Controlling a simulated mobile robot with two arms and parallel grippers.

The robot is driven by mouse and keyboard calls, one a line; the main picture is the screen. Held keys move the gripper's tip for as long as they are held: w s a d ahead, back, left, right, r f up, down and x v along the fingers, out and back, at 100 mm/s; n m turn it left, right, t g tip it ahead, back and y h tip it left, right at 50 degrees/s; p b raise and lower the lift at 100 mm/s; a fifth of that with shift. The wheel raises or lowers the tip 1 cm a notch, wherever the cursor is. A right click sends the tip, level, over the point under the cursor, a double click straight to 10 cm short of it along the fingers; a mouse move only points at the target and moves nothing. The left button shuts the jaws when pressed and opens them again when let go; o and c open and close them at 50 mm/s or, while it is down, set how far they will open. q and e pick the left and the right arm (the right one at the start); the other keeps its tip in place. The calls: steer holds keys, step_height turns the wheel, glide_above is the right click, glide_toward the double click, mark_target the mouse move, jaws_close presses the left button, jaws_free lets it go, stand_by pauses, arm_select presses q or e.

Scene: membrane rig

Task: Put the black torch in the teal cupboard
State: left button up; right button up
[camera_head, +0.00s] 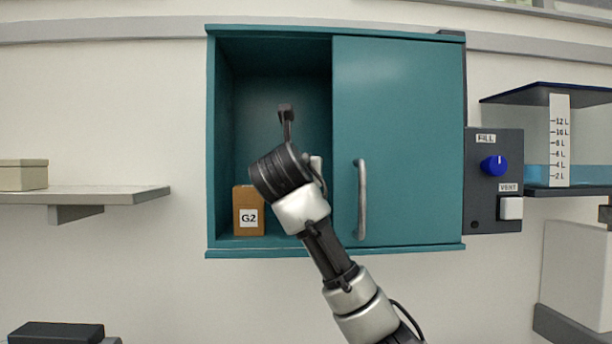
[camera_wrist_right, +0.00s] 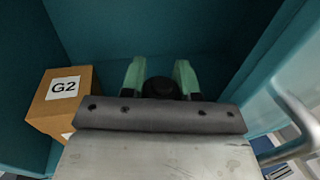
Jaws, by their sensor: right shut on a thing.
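The teal cupboard (camera_head: 398,130) hangs on the wall with its left half open and a door over its right half. My right arm reaches up into the open half. The right gripper (camera_wrist_right: 160,76) is shut on the black torch (camera_wrist_right: 162,89), which shows as a dark round end between the green fingers. In the head view the torch (camera_head: 286,112) sticks up past my wrist, in front of the cupboard's back wall. The fingers are mostly hidden there by the wrist. I cannot tell whether the torch touches the cupboard floor. My left gripper is not in view.
An orange-brown box marked G2 (camera_head: 249,211) stands at the left of the cupboard floor, beside my right wrist. The door's upright handle (camera_head: 361,200) is close on the right. A control panel (camera_head: 493,180) adjoins the cupboard. A shelf (camera_head: 110,194) is at left.

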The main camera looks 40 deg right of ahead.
steer(key=shift+w+d+f+p, duration=0.45)
steer(key=shift+w+d+p, duration=0.2)
steer(key=shift+w+d, duration=0.1)
steer(key=shift+w+d+f+p, duration=0.5)
steer(key=shift+w+d+p, duration=0.15)
steer(key=shift+w+d, duration=0.05)
steer(key=shift+w+d+f+p, duration=0.45)
steer(key=shift+w+d+p, duration=0.2)
steer(key=shift+w+d, duration=0.1)
steer(key=shift+s+f, duration=0.1)
steer(key=shift+f, duration=0.25)
steer(key=o, duration=1)
steer(key=shift+f, duration=0.1)
